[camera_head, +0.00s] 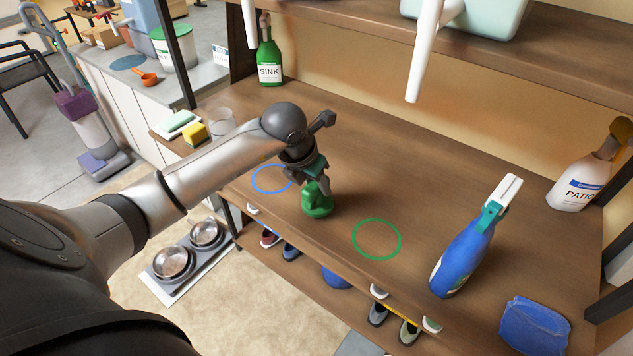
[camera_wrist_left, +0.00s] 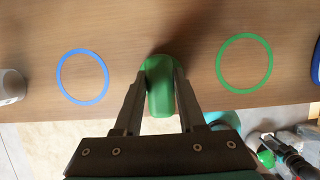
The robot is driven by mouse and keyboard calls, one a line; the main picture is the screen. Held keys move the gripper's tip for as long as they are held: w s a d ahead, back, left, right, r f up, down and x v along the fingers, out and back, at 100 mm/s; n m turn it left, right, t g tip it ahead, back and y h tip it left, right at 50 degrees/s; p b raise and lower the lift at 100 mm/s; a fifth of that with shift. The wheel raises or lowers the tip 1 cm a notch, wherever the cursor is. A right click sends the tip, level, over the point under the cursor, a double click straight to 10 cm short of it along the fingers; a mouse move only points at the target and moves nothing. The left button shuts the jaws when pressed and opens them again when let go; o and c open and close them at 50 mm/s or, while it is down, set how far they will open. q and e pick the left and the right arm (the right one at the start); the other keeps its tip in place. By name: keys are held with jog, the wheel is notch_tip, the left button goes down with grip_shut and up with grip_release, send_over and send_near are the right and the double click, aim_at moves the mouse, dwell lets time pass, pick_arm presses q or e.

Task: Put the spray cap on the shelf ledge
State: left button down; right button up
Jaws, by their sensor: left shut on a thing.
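My right gripper is not in view.
A blue spray bottle (camera_head: 464,254) stands to the right, with a folded blue cloth (camera_head: 534,326) beyond. A PATIO bottle (camera_head: 577,184) and a SINK bottle (camera_head: 269,62) stand at the back. A yellow sponge (camera_head: 195,134) lies at left. The ledge's middle is clear.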

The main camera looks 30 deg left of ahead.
pick_arm(q)
jog(key=c, duration=0.5)
grip_release()
jog(key=shift+r, duration=0.1)
jog(key=shift+r, duration=0.3)
jog(key=p+v, duration=0.1)
jog(key=v, duration=1)
jog(key=shift+s+r, duration=0.15)
jog(key=shift+r, duration=0.1)
